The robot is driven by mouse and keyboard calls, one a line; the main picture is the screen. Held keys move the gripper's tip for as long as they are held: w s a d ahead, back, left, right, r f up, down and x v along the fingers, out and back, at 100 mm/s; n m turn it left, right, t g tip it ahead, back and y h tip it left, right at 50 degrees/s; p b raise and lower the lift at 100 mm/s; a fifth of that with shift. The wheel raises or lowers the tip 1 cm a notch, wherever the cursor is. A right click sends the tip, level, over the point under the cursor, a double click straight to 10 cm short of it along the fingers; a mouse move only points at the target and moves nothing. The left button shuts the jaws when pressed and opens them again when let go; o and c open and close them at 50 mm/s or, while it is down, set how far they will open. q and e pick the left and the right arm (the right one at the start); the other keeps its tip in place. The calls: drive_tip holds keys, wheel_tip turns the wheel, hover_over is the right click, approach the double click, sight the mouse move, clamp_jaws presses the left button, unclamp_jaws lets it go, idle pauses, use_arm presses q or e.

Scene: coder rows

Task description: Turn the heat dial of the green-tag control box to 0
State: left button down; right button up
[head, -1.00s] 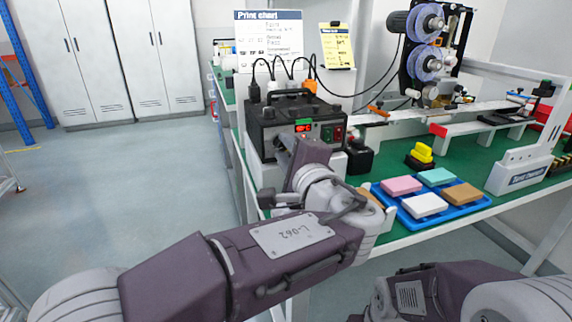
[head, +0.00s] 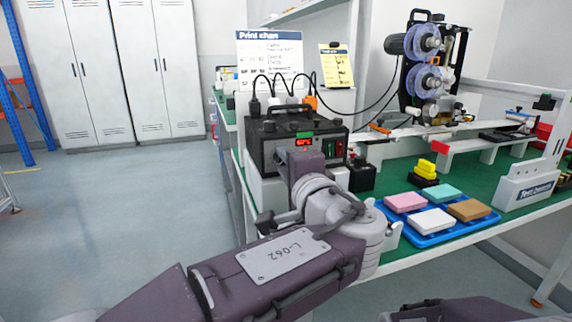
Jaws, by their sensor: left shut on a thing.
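The control box (head: 262,150) is a dark box on the left part of the green bench. A green tag (head: 305,135) sits at its top front edge, above a small lit red display (head: 303,142) whose digits are too small to read surely. My left gripper (head: 288,160) is at the left part of the box's front face, shut on the heat dial. The wrist covers the dial and most of the fingers. My right gripper is out of view; only part of my right arm shows at the bottom right.
A reel machine (head: 425,65) stands at the back. Floor on the left is clear.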

use_arm(q)
drive_tip(key=c, duration=1.1)
unclamp_jaws()
drive_tip(key=shift+c, duration=0.2)
drive_tip(key=shift+s, duration=0.1)
drive_tip(key=p+v, duration=0.2)
drive_tip(key=v, duration=0.7)
drive_tip(key=shift+d+p, duration=0.1)
drive_tip(key=shift+p, duration=0.25)
